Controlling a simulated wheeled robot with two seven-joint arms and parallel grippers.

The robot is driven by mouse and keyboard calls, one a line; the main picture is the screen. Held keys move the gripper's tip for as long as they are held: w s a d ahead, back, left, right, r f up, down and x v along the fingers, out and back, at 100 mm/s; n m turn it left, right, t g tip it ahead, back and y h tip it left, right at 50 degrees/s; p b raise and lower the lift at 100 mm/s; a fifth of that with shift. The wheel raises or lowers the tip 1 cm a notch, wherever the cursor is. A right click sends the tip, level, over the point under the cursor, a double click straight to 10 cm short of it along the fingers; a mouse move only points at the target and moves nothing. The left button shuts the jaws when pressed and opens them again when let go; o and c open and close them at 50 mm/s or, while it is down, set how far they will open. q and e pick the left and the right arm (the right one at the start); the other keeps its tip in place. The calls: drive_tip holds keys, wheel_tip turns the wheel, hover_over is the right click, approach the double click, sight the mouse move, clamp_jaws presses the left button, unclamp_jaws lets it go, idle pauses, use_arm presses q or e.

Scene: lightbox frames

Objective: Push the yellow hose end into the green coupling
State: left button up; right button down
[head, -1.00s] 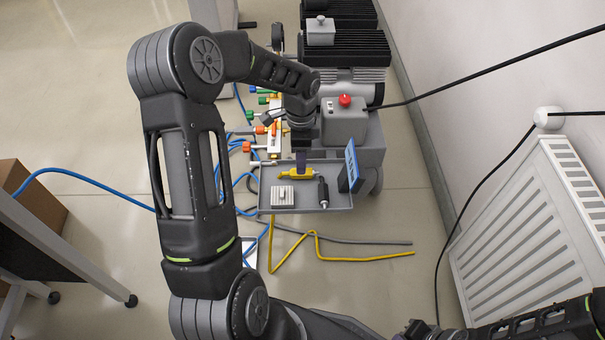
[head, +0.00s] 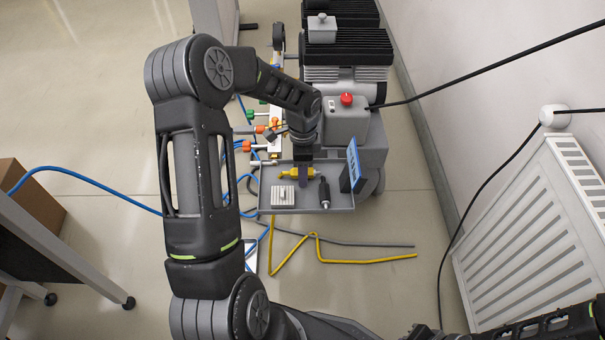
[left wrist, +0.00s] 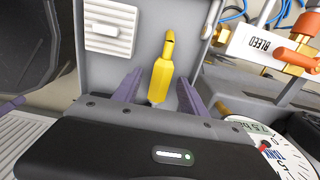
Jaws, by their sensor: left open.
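A yellow piece (head: 294,174) with a narrowed tip lies on the grey tray (head: 325,208). In the left wrist view the yellow piece (left wrist: 161,78) lies between the spread purple fingers. My left gripper (head: 303,180) is open over it, and I cannot tell if a finger touches it. A yellow hose (head: 345,260) lies bent on the floor in front of the tray. Whether it joins the yellow piece is not clear. Green couplings (head: 251,114) sit on the manifold left of my wrist, partly hidden by my arm. My right gripper does not show; only its arm does, at bottom right.
Orange-handled valves (head: 247,146) and blue hoses (head: 90,176) are at left. A gauge (left wrist: 270,148) is close beside my left gripper. A radiator (head: 530,225) stands at right.

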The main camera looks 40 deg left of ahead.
use_arm(q)
drive_tip(key=shift+c, duration=0.2)
idle(0.3)
clamp_jaws()
idle(0.3)
